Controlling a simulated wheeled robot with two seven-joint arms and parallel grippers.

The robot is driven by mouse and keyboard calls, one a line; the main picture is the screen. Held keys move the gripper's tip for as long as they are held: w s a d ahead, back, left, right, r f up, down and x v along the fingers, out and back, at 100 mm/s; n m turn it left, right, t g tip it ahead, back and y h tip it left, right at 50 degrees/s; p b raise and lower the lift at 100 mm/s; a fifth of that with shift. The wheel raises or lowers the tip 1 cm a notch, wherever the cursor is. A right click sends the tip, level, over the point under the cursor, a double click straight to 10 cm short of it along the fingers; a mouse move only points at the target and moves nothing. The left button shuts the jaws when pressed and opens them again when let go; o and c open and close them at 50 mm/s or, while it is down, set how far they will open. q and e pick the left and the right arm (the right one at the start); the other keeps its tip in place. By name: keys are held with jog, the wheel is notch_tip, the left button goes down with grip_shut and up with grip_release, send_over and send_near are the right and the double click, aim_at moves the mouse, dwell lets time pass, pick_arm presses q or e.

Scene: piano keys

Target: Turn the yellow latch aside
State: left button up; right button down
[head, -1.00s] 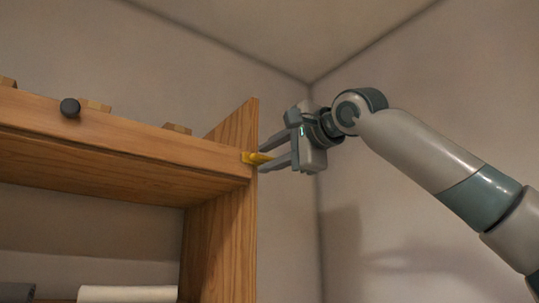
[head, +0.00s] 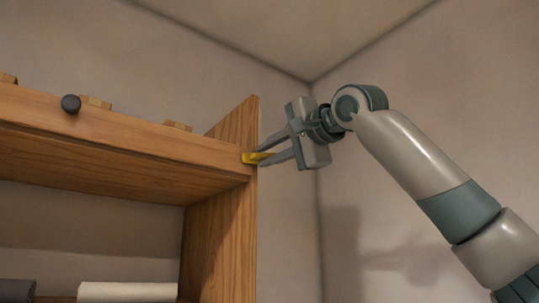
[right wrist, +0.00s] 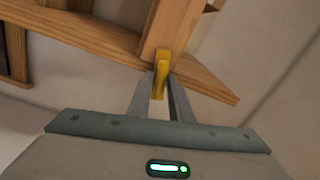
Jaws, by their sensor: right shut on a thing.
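The yellow latch (head: 250,158) sits at the right end of the wooden front board (head: 130,137), against the upright side panel (head: 222,225). In the right wrist view the latch (right wrist: 161,64) lies between my two finger tips. My right gripper (head: 263,157) reaches in from the right and is shut on the latch, its fingers on either side of it. The fingers hide part of the latch in the head view. My left gripper is not in view.
Small wooden blocks (head: 177,126) show above the board. A white roll (head: 128,292) and a dark roll (head: 16,291) lie below. Right of the panel is free room before the wall (head: 430,110).

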jog(key=n+p, duration=0.1)
jog(key=n, duration=0.7)
jog(key=shift+a+p, duration=0.1)
jog(key=shift+p, duration=0.3)
jog(key=n+p, duration=0.1)
jog(key=n, duration=0.3)
jog(key=shift+f, duration=0.1)
jog(key=shift+f+n+p, duration=0.1)
jog(key=shift+n+p, duration=0.35)
jog(key=shift+n, duration=1.15)
jog(key=c, duration=1.8)
grip_release()
